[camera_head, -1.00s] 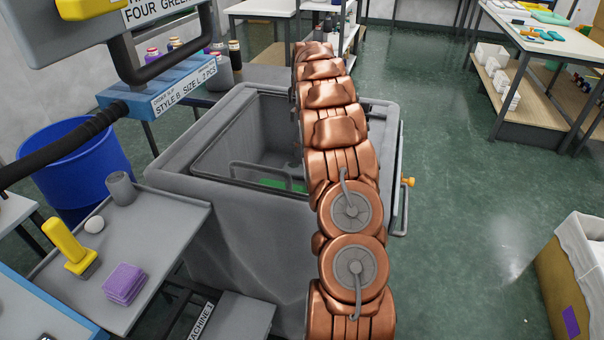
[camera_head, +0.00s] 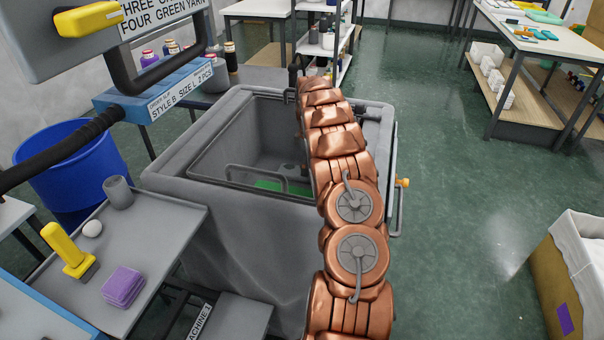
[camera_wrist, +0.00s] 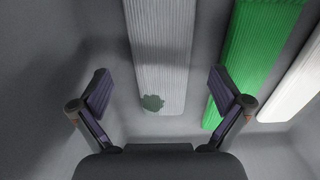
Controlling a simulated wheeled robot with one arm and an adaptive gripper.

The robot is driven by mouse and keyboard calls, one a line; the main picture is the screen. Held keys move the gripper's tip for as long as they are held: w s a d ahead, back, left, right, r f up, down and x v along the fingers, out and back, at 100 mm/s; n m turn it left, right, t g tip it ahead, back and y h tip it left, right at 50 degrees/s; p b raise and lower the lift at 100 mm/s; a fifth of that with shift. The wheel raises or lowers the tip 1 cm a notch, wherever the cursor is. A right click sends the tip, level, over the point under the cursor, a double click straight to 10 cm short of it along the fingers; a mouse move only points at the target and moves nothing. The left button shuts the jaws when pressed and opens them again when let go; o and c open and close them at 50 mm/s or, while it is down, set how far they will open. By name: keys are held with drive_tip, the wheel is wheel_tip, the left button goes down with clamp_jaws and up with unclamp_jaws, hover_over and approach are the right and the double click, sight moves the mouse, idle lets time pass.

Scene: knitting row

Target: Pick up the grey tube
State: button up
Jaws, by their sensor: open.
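The wrist view looks down into a grey bin. A light grey ribbed tube (camera_wrist: 158,45) with a dark green patch near its lower end lies flat on the bin floor, in the upper middle. My gripper (camera_wrist: 160,78) is open and empty, its two fingers apart on either side of the grey tube's line and above it. I cannot tell the exact height. In the head view my copper arm reaches over the bin (camera_head: 170,184); the gripper and the grey tube are hidden there.
A green ribbed piece (camera_wrist: 255,50) lies right of the grey tube, near my right finger, and a white one (camera_wrist: 298,88) lies further right. Bin walls surround them. A side tray (camera_head: 165,235) holds a grey cup (camera_head: 118,192), yellow-handled tool (camera_head: 66,250) and purple stack (camera_head: 122,287).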

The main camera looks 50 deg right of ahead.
wheel_tip(320, 180, down, 3)
drive_tip(key=shift+a+f, duration=0.1)
drive_tip(key=shift+f, duration=0.1)
drive_tip(key=shift+c, duration=0.4)
drive_tip(key=c, duration=0.8)
